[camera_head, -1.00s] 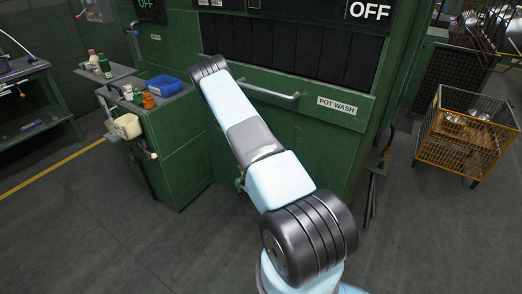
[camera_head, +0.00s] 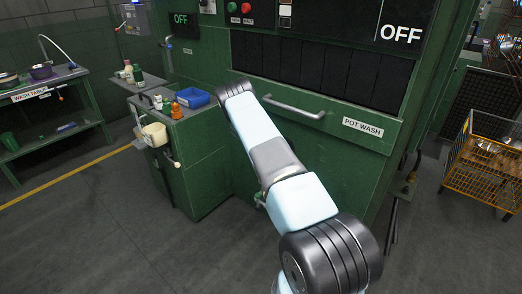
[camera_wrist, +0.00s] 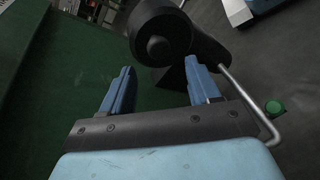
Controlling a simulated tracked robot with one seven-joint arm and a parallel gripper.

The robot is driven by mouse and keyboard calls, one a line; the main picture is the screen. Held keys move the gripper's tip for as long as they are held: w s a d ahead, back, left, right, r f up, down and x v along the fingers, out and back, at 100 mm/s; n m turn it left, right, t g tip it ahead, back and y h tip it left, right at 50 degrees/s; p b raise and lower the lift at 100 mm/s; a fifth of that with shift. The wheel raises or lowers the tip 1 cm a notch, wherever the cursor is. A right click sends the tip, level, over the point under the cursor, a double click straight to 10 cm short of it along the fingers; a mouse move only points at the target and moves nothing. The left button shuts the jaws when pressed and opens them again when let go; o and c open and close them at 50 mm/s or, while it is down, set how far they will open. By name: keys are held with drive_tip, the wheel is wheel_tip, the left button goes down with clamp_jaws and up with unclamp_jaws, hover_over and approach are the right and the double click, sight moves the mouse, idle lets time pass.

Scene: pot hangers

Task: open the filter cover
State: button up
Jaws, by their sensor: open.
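My gripper (camera_wrist: 158,66) is open in the wrist view, its two blue fingers apart with nothing held between them. Just beyond the fingertips is a dark round part (camera_wrist: 160,38) with a raised round centre and a dark arm-like piece on its right. It may be the filter cover, but I cannot tell for sure. A bent metal rod (camera_wrist: 246,98) with a green knob (camera_wrist: 274,107) is to the right of the fingers. In the head view my arm hides the gripper and this area, low at the front of the green pot wash machine (camera_head: 330,165).
A bar handle (camera_head: 293,108) crosses the machine front. A green side cabinet (camera_head: 205,160) carries a blue tray (camera_head: 191,97) and bottles. A yellow wire cart (camera_head: 485,165) stands right, a wash table (camera_head: 45,90) left. The floor between table and cabinet is clear.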

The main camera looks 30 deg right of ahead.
drive_tip(key=v, duration=0.7)
drive_tip(key=shift+w, duration=0.3)
drive_tip(key=shift+a, duration=0.1)
